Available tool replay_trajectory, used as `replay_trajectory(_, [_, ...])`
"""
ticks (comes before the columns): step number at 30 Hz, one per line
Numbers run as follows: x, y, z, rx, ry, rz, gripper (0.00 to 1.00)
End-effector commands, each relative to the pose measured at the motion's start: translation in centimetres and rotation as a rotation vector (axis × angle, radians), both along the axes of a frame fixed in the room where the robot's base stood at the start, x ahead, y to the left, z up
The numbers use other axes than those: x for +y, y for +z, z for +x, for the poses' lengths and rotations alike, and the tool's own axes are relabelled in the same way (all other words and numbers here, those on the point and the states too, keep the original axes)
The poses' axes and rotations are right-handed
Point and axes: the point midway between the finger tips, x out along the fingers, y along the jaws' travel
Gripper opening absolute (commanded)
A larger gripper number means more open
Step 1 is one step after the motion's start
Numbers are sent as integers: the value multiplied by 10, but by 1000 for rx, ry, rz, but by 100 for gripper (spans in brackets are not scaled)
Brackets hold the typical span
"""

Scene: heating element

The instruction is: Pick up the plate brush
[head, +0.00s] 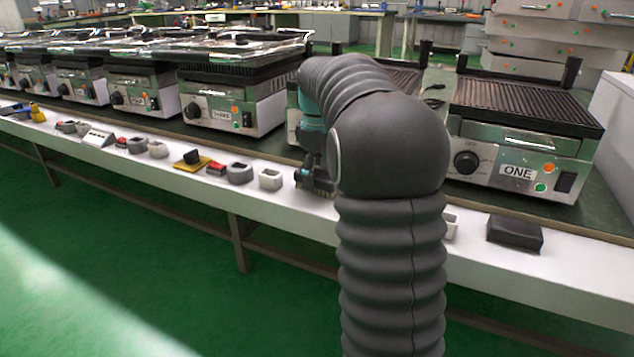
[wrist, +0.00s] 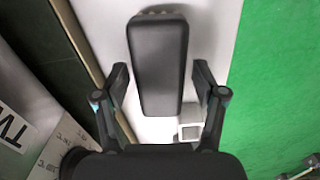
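The plate brush (wrist: 158,65) shows in the wrist view as a long black block with a pale bristle edge at its far end. It lies on the white bench edge. My gripper (wrist: 161,78) is open, with one finger on each side of the brush. A gap shows at the right finger; the left finger is close to the brush, and I cannot tell if it touches. In the head view my gripper (head: 306,178) points down at the bench, partly hidden by my arm. Brush bristles (head: 323,187) show beside it.
A small white holder (wrist: 190,124) stands close to the right finger. Grill ONE (head: 520,150) and a dark block (head: 514,232) are at the right. Grill SHAKE (head: 225,107) and several small holders, including a white one (head: 270,178), are at the left.

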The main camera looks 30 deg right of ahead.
Motion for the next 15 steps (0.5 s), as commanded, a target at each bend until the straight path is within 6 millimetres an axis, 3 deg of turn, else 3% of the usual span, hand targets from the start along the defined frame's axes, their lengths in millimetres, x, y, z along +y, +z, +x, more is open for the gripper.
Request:
replay_trajectory(1, [0, 0, 0, 0, 0, 0, 49])
replay_trajectory(6, [0, 0, 0, 0, 0, 0, 10])
replay_trajectory(15, [0, 2, 0, 0, 0, 0, 10])
